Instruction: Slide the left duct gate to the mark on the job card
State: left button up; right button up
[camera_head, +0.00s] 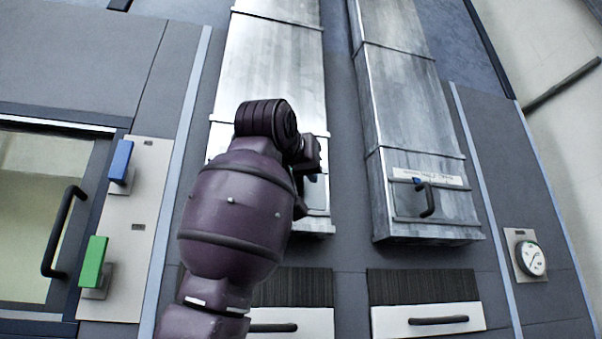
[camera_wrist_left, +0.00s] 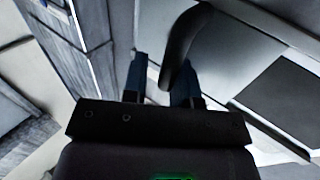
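The left duct (camera_head: 268,75) is a tall metal duct. Its gate (camera_head: 316,199) near the lower end is mostly hidden behind my left arm. My left gripper (camera_head: 312,178) is in front of this gate, seen from behind. In the left wrist view, its two dark blue fingers (camera_wrist_left: 162,88) are apart. A black bar handle (camera_wrist_left: 182,48) reaches down to the fingers, overlapping the right one; I cannot tell whether they touch. No job card can be made out. My right gripper is not in view.
The right duct (camera_head: 402,100) has its own gate with a black handle (camera_head: 428,199) and a white scale label. A round dial (camera_head: 532,259) is at right. Green (camera_head: 93,262) and blue (camera_head: 121,160) paddles sit at left beside a windowed door. Drawers (camera_head: 425,318) are below.

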pick_arm(q)
jog(key=shift+w+f, duration=0.1)
jog(key=shift+f, duration=0.05)
jog(key=shift+s+a, duration=0.1)
jog(key=shift+s, duration=0.2)
jog(key=b+v, duration=0.3)
jog(key=v, duration=0.7)
dwell(0.3)
jog(key=shift+s, duration=0.1)
